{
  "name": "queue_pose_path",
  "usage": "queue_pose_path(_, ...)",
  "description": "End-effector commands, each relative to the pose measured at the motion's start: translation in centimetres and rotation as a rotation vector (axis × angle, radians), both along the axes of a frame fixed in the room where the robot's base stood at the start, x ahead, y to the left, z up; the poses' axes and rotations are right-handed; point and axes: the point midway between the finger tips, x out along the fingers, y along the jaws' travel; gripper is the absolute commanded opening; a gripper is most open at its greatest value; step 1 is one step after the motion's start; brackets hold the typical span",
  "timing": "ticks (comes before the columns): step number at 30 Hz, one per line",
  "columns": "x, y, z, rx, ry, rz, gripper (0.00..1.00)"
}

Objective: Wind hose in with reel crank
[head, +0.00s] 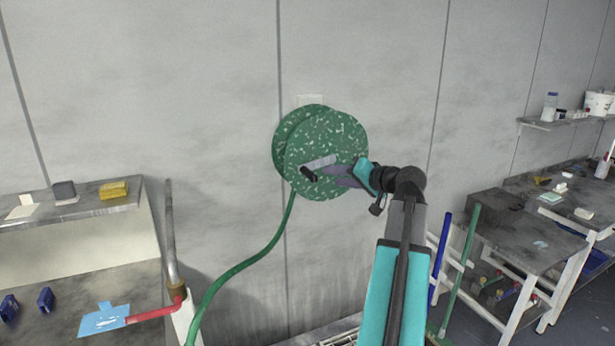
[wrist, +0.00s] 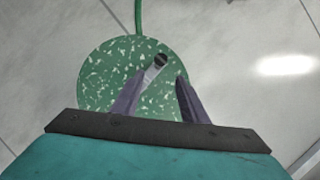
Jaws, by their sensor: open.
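The hose reel (head: 335,140) is a green speckled drum on the grey wall, in the middle of the head view. It fills the centre of the wrist view (wrist: 105,75). Its crank (head: 319,163) is a light arm with a dark handle at the lower left of the reel face; in the wrist view the crank (wrist: 154,68) lies just beyond the fingertips. A green hose (head: 268,245) hangs from the reel and curves down to the left. My gripper (wrist: 160,78) is open in front of the reel face, fingers pointing at the crank. Whether a finger touches the crank I cannot tell.
A bench at the left holds a yellow sponge (head: 114,190) and a dark block (head: 64,190). A pipe (head: 171,235) stands beside it. Work tables (head: 530,245) and a wall shelf (head: 560,122) are at the right. The wall around the reel is clear.

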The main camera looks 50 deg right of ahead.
Motion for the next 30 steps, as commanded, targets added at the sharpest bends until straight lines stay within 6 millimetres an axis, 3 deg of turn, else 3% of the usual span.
queue_pose_path(30, 12.0, -1.3, -3.2, 0.0, 0.001, -0.002, 0.4)
